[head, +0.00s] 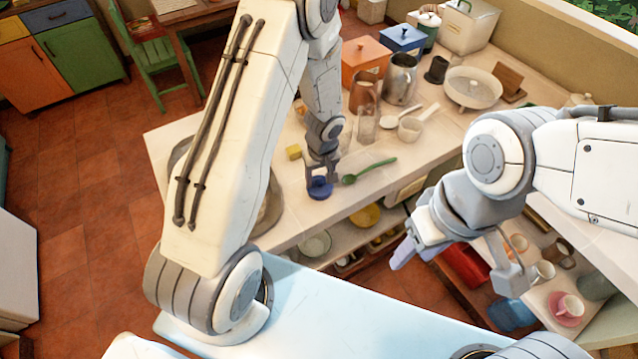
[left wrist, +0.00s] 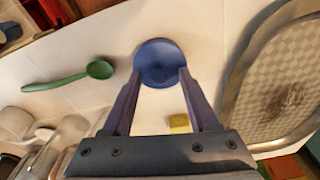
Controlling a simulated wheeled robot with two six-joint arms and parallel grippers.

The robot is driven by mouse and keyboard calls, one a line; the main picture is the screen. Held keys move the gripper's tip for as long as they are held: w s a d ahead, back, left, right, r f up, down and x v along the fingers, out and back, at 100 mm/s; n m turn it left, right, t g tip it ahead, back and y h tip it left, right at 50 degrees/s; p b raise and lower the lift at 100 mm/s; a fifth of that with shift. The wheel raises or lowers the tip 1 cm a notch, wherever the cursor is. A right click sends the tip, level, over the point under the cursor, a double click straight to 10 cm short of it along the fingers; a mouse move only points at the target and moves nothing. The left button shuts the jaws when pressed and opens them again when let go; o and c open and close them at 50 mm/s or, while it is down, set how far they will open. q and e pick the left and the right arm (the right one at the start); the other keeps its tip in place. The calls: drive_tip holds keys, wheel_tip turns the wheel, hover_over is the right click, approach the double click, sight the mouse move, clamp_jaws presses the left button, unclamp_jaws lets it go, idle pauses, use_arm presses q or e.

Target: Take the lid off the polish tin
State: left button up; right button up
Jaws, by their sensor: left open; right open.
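A small round blue tin (head: 320,188) stands on the counter near its front edge. It also shows from above as a blue disc in the left wrist view (left wrist: 160,60). I cannot make out a seam between lid and body. My left gripper (head: 321,174) is directly above the tin, pointing down, and hides part of it. In the left wrist view its open fingers (left wrist: 160,76) reach either side of the disc's near edge; I cannot tell whether they touch it. My right gripper (head: 453,266) is open and empty, in front of the counter at the right.
A green spoon (head: 369,171) lies just right of the tin, and a yellow block (head: 293,152) is behind it. A metal sink (left wrist: 275,85) is on the other side. Cups, a pitcher (head: 400,78) and boxes crowd the back. Open shelves with dishes lie below.

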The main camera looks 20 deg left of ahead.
use_arm(q)
clamp_jaws()
drive_tip(key=shift+r, duration=0.15)
